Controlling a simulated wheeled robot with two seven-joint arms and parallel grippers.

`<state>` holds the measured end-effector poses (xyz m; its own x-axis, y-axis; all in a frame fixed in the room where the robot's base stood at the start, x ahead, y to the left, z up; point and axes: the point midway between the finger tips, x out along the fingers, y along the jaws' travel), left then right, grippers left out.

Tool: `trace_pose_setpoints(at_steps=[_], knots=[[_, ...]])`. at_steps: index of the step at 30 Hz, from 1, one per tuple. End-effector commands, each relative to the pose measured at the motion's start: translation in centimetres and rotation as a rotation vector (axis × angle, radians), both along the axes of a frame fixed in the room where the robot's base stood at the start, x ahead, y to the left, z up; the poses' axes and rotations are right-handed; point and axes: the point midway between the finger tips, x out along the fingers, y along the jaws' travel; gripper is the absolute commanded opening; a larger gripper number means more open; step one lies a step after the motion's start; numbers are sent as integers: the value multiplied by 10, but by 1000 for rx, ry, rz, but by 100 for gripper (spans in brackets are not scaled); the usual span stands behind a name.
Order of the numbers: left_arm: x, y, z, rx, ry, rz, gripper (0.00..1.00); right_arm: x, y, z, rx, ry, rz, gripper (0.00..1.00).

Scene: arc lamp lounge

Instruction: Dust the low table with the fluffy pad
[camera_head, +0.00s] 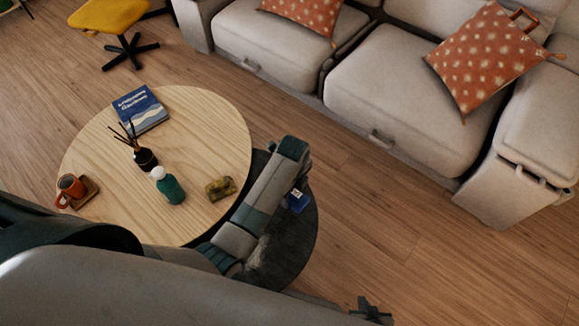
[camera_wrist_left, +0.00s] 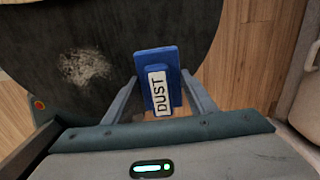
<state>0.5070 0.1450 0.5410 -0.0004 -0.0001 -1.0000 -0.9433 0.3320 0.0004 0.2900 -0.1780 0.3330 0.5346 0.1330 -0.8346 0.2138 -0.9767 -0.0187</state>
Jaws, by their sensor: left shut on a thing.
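The low table is a dark round top (camera_head: 289,262), partly under my left arm and beside the higher wooden table. In the left wrist view its dark surface (camera_wrist_left: 130,25) bears a pale dusty patch (camera_wrist_left: 88,66). My left gripper (camera_head: 294,196) is shut on the blue pad (camera_head: 298,203), near the dark table's right edge. In the left wrist view the pad (camera_wrist_left: 172,70) sits between the fingers with a white DUST label; the dusty patch is to its left. Its fluffy face is hidden. A dark part at the bottom edge looks like my right gripper (camera_head: 372,312); its jaws are unclear.
The round wooden table (camera_head: 215,120) holds a blue book (camera_head: 140,108), a reed diffuser (camera_head: 145,159), a teal bottle (camera_head: 171,188), a small yellowish object (camera_head: 220,188) and an orange mug (camera_head: 71,186). A beige sofa (camera_head: 400,95) stands behind. Wooden floor is clear at right.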

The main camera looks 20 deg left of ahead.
Motion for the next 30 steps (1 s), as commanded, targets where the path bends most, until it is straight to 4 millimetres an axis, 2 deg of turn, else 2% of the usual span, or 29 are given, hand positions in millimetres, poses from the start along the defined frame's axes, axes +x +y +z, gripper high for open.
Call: trace_pose_setpoints(at_steps=[5, 8, 14, 18, 21, 24, 30], knots=[[24, -2, 21, 2, -6, 55, 33, 0, 0, 0, 0, 1, 0, 0], [44, -4, 42, 4, -8, 115, 33, -1, 0, -1, 0, 2, 0, 0], [93, -16, 107, 4, -11, 283, 33, -3, -1, -2, -1, 7, -1, 0], [119, -28, 160, 5, -11, 420, 33, -3, -1, -3, -2, 8, 0, 0], [129, -36, 196, 4, -12, 515, 33, -3, -1, -3, -1, 8, -1, 0], [133, -40, 222, 8, -11, 594, 33, -3, -1, -3, -2, 8, 0, 0], [128, -50, 272, 5, -12, 763, 33, -2, 0, -2, -1, 6, -1, 0]])
